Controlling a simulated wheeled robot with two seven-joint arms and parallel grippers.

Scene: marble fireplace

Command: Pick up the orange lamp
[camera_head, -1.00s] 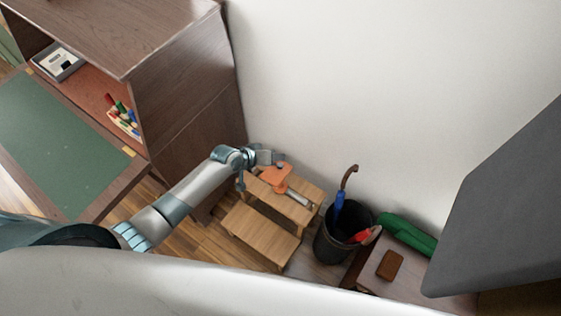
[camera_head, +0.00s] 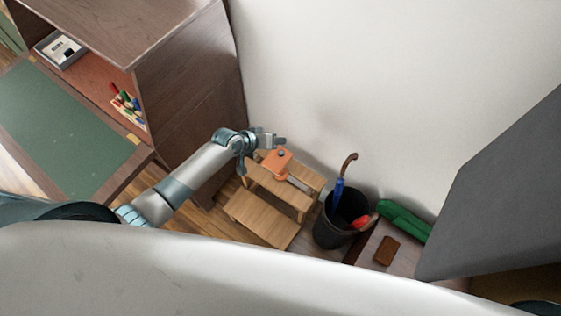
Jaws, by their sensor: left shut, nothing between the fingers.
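The orange lamp (camera_head: 277,164) lies on the top step of a small wooden step stool (camera_head: 262,217), with a grey part reaching toward the lower right. My left arm comes in from the left, and its gripper (camera_head: 280,143) is shut and empty just above and behind the lamp in the picture. I cannot tell whether the gripper touches the lamp. My right gripper does not show.
A black bin (camera_head: 334,228) with umbrellas stands right of the stool. Beside it a low brown surface holds a green object (camera_head: 403,220) and a brown block (camera_head: 387,251). A wooden desk (camera_head: 185,80) stands at the left. A white wall rises behind.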

